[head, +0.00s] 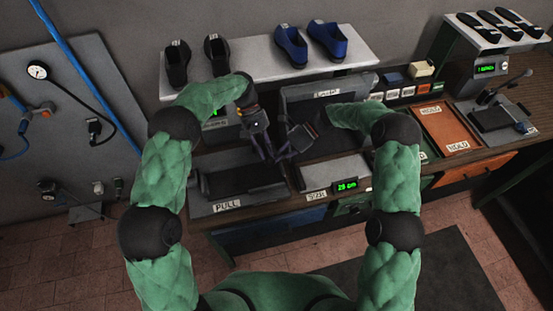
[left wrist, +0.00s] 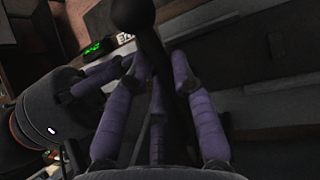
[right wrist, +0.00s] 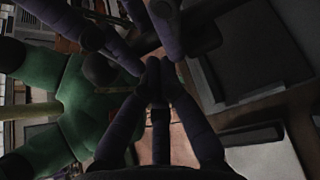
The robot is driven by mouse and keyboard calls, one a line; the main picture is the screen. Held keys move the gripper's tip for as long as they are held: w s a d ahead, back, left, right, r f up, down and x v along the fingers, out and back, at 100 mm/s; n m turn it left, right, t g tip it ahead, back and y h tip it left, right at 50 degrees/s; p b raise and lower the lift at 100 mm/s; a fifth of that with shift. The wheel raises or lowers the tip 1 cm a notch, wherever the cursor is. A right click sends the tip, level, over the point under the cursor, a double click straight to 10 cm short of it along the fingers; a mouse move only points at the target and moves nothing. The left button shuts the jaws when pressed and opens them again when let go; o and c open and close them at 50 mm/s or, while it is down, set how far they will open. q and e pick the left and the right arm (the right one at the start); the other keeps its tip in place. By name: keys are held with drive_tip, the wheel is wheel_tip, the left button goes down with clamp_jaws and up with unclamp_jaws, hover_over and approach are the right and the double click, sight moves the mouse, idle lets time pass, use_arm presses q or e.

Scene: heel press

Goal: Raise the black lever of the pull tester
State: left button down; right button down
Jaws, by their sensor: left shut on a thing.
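The pull tester (head: 238,181) is a dark grey bench unit with a PULL label, at the left of the bench in the head view. My left gripper (head: 267,154) is at its right rear. In the left wrist view the black lever (left wrist: 138,18) with a round knob runs between the purple fingers of my left gripper (left wrist: 162,66), which are shut on it. In the head view the lever is hard to make out behind the fingers. My right gripper (head: 288,154) is close beside the left one. In the right wrist view the fingertips of my right gripper (right wrist: 155,72) meet, with nothing visible between them.
A box with a green 28 cm readout (head: 346,186) stands right of the tester. A white shelf (head: 262,55) with black shoes (head: 177,62) and blue shoes (head: 291,46) is behind. An orange tray (head: 447,128) lies to the right. The two grippers leave little room between them.

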use_arm(q)
drive_tip(key=shift+s+d+f, duration=0.1)
drive_tip(key=shift+s+f, duration=0.1)
drive_tip(key=shift+f, duration=0.4)
drive_tip(key=c, duration=1.1)
unclamp_jaws()
drive_tip(key=shift+s+d+f, duration=0.1)
drive_tip(key=shift+s, duration=0.05)
drive_tip(key=shift+o, duration=0.2)
